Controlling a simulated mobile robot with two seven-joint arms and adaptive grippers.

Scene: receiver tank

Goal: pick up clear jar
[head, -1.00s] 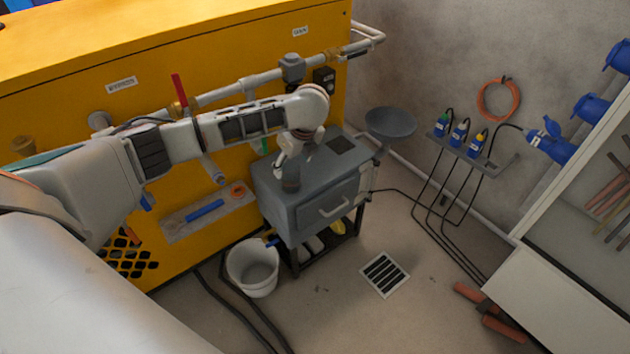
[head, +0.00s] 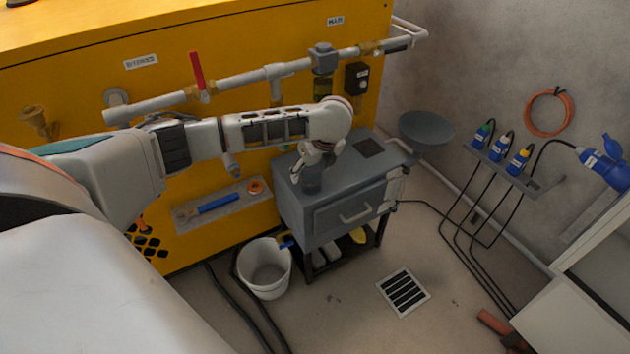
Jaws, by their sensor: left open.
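A see-through jar (head: 312,183), dark against the grey, stands on the front left part of the grey cabinet's top (head: 345,172). My left gripper (head: 311,168) is open and points down at the jar. One finger shows on the jar's left, and the gripper covers the jar's upper part. I cannot tell whether the fingers touch it. My right gripper is not in view.
The yellow tank housing (head: 60,90) with pipes and a red lever (head: 197,72) stands behind my left arm. A grey funnel bowl (head: 426,128) is right of the cabinet. A white bucket (head: 265,268) and a floor grate (head: 404,292) are below.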

